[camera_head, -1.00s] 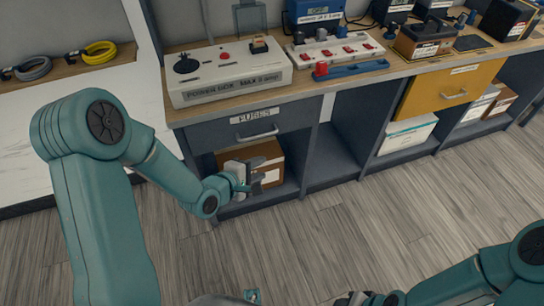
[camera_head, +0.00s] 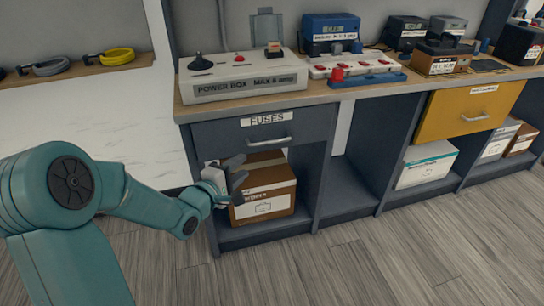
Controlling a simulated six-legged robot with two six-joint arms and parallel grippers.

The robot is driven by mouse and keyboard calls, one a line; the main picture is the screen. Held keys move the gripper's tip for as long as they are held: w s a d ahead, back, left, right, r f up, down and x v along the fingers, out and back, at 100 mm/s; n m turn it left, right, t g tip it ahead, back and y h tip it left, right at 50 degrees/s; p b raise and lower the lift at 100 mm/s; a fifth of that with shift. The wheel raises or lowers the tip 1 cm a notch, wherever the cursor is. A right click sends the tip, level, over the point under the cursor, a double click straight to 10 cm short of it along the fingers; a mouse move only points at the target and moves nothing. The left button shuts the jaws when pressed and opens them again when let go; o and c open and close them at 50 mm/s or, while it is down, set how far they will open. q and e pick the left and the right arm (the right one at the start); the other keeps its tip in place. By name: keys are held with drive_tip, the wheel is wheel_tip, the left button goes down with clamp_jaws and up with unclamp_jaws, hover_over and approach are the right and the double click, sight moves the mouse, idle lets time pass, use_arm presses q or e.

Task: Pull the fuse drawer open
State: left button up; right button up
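The fuse drawer (camera_head: 225,135) is a dark grey front labelled FUSES, under the left part of the workbench, and looks closed. Its silver bar handle (camera_head: 270,142) runs across the middle of the front, below the label. My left gripper (camera_head: 240,176) is below and left of the handle, in front of the open shelf under the drawer. Its fingers are spread apart with nothing visible between them, and it is apart from the handle. My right gripper is out of view.
A cardboard box (camera_head: 264,205) sits on the shelf behind my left gripper. A white power box (camera_head: 240,78) stands on the bench top above the drawer. A yellow drawer (camera_head: 468,110) is farther right. The wood floor (camera_head: 370,265) in front is clear.

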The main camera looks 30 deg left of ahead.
sight(270, 143)
use_arm(q)
drive_tip(key=shift+w+a+f+b, duration=0.25)
drive_tip(key=shift+w+f+b, duration=0.25)
drive_tip(key=shift+w, duration=2.15)
drive_tip(key=shift+w+a+f+b, duration=0.25)
drive_tip(key=shift+w+f+b, duration=0.25)
drive_tip(key=shift+w, duration=2.2)
drive_tip(key=shift+w+a+f+b, duration=0.25)
drive_tip(key=shift+w+f+b, duration=0.25)
drive_tip(key=shift+w, duration=2.15)
clamp_jaws()
